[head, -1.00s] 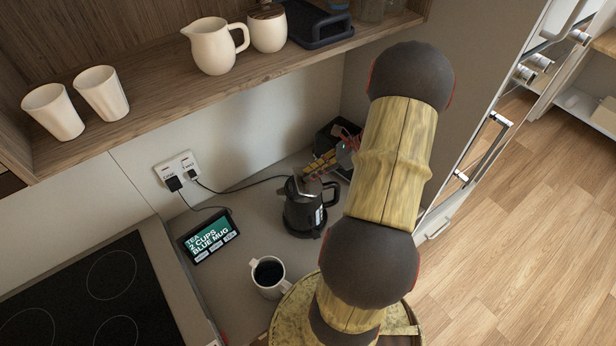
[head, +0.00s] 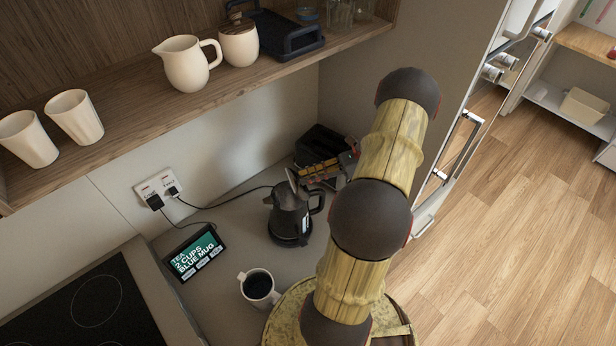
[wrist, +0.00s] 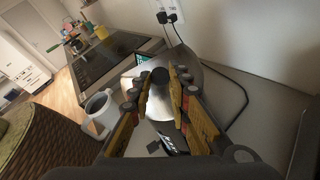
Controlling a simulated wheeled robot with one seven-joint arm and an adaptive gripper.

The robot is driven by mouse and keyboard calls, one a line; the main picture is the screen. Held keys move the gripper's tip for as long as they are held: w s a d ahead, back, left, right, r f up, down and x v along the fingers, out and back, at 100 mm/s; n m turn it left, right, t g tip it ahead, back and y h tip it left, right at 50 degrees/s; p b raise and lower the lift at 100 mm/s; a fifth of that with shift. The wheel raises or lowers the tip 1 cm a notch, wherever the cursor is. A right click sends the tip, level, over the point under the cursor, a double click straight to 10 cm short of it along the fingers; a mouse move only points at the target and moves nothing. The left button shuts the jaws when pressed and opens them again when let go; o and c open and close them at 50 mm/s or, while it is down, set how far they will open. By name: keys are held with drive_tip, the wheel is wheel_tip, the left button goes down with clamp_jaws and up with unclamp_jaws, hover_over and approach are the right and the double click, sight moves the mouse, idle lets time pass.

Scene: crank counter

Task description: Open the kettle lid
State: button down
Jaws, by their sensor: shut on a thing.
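The black kettle (head: 288,222) stands upright on the counter in the head view, with its handle to the right. Its metallic lid (head: 291,181) stands raised at a steep tilt above the kettle's top. In the wrist view the shiny lid (wrist: 160,108) fills the space beyond and between the fingers, with its round black knob (wrist: 160,75) between the fingertips. My gripper (wrist: 160,82) is shut on the lid knob. In the head view my gripper (head: 318,171) is beside the kettle top, partly hidden by my arm. The exact finger contact is hard to see.
A mug of dark liquid (head: 258,288) stands in front of the kettle. A small display (head: 194,252) sits left, with cords running to the wall outlet (head: 158,188). A dark toaster-like box (head: 322,146) is behind the gripper. A shelf (head: 250,75) overhangs the counter.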

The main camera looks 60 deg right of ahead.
drive_tip(key=shift+a+f, duration=0.1)
drive_tip(key=shift+f, duration=0.1)
idle(0.7)
drive_tip(key=c, duration=2.1)
unclamp_jaws()
drive_tip(key=o, duration=0.5)
drive_tip(key=shift+r, duration=0.1)
drive_tip(key=shift+c, duration=0.2)
drive_tip(key=v, duration=0.7)
drive_tip(key=shift+s+d, duration=0.2)
drive_tip(key=shift+d, duration=0.05)
drive_tip(key=shift+r, duration=0.1)
